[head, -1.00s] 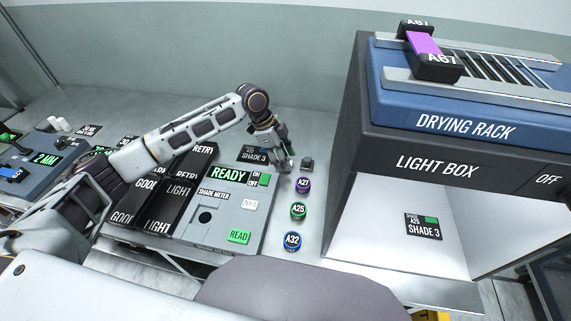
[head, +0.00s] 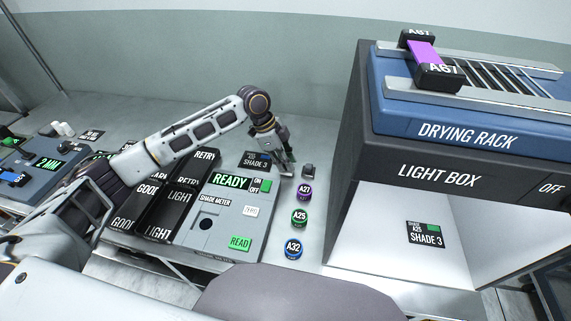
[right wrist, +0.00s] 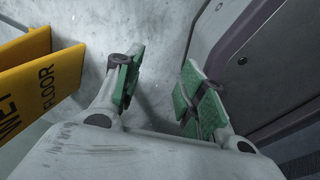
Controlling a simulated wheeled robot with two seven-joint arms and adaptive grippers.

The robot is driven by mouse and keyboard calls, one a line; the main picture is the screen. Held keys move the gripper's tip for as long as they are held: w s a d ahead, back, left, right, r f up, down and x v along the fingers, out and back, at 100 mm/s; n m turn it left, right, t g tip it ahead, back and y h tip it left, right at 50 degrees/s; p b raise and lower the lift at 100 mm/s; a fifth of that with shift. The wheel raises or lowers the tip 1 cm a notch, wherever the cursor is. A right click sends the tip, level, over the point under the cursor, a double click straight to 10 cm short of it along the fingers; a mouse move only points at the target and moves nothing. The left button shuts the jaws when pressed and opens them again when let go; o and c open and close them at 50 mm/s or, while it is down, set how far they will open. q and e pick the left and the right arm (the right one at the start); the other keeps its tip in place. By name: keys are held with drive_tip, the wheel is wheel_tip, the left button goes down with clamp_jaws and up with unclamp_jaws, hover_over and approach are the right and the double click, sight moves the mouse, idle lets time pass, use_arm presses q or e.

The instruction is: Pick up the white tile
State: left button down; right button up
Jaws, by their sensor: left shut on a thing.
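My left gripper (head: 287,162) is at the back right of the shade meter, near the bench surface, with its fingers together on a small pale piece that I take to be the white tile. The piece is mostly hidden by the fingers and too small to make out clearly. A small dark block (head: 308,170) stands just right of the fingertips. My right gripper (right wrist: 160,95) shows in the right wrist view with its green pads apart and nothing between them, above a grey floor.
The shade meter (head: 213,238) reads READY. A SHADE 3 card (head: 257,160) lies behind it. Pucks A27 (head: 304,192), A25 (head: 299,217) and A32 (head: 293,249) line its right side. The light box (head: 345,215) stands right. A yellow floor sign (right wrist: 45,85) is beside my right gripper.

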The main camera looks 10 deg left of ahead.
use_arm(q)
wheel_tip(320, 180, up, 7)
drive_tip(key=shift+r, duration=0.85)
use_arm(e)
drive_tip(key=shift+a+r, duration=0.1)
drive_tip(key=shift+a, duration=0.15)
drive_tip(key=shift+d, duration=0.1)
use_arm(q)
drive_tip(key=shift+s+a+p, duration=0.1)
drive_tip(key=shift+s+p, duration=0.15)
drive_tip(key=shift+p, duration=0.25)
use_arm(e)
drive_tip(key=shift+d+r, duration=0.45)
drive_tip(key=shift+d, duration=0.1)
